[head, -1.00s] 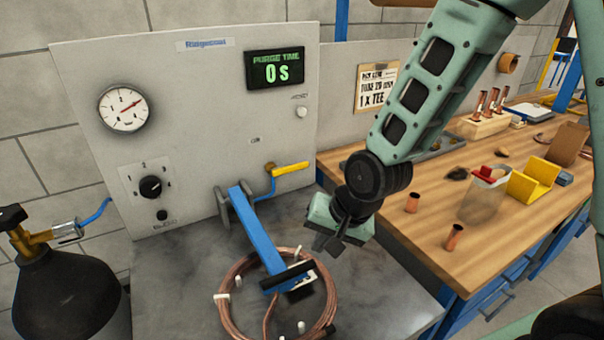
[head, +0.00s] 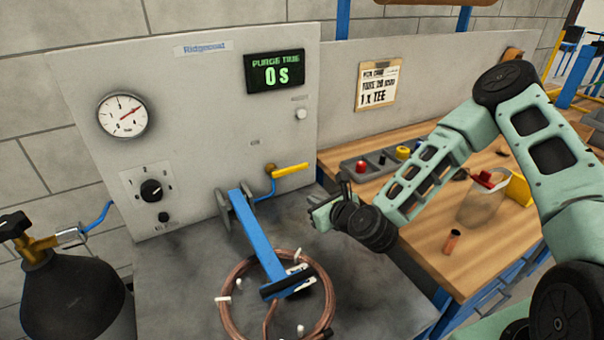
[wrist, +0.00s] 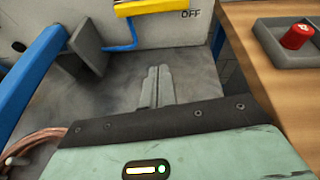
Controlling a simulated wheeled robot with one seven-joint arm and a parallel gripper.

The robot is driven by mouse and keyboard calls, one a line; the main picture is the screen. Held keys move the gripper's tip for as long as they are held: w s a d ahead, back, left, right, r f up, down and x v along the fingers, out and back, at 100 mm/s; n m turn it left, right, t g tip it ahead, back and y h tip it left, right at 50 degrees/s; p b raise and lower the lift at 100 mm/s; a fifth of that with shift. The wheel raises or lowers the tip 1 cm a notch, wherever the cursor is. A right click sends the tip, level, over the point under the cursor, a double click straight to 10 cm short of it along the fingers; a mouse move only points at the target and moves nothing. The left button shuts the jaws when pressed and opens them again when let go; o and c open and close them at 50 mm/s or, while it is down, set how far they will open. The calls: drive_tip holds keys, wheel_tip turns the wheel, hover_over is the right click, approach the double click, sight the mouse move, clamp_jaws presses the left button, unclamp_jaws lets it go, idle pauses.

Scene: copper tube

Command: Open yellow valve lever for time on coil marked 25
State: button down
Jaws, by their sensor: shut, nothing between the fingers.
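The yellow valve lever (head: 291,170) sticks out to the right from a brass fitting on the grey panel, tilted slightly up. In the wrist view my gripper's fingers (wrist: 157,86) are together and empty, pointing toward the panel. The copper coil (head: 232,308) lies on the grey bench under a blue clamp arm (head: 258,240). Its tag is partly hidden, and I cannot read a number.
The purge time display (head: 275,72) reads 0 s. A gauge (head: 123,115) and a black knob (head: 151,190) are on the panel. A dark gas cylinder (head: 75,295) stands at left. A tray (head: 365,170) of coloured parts is on the wooden bench at right.

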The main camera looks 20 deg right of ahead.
sight(290, 170)
drive_tip(key=shift+w+d+r+m+t+h, duration=0.1)
drive_tip(key=shift+w+d+m+t+h, duration=0.15)
drive_tip(key=shift+m, duration=0.2)
drive_tip(key=shift+d+m+t+h, duration=0.1)
drive_tip(key=shift+d+m+h, duration=0.05)
drive_tip(key=shift+d+m, duration=0.25)
drive_tip(key=shift+w, duration=0.15)
drive_tip(key=p+x, duration=0.3)
drive_tip(key=x, duration=0.6)
drive_tip(key=shift+w+a, duration=0.15)
drive_tip(key=shift+w, duration=0.2)
wheel_tip(290, 170, up, 3)
drive_tip(key=shift+s+f+p, duration=0.1)
drive_tip(key=shift+f+p, duration=0.1)
drive_tip(key=shift+p, duration=0.8)
drive_tip(key=shift+r, duration=0.45)
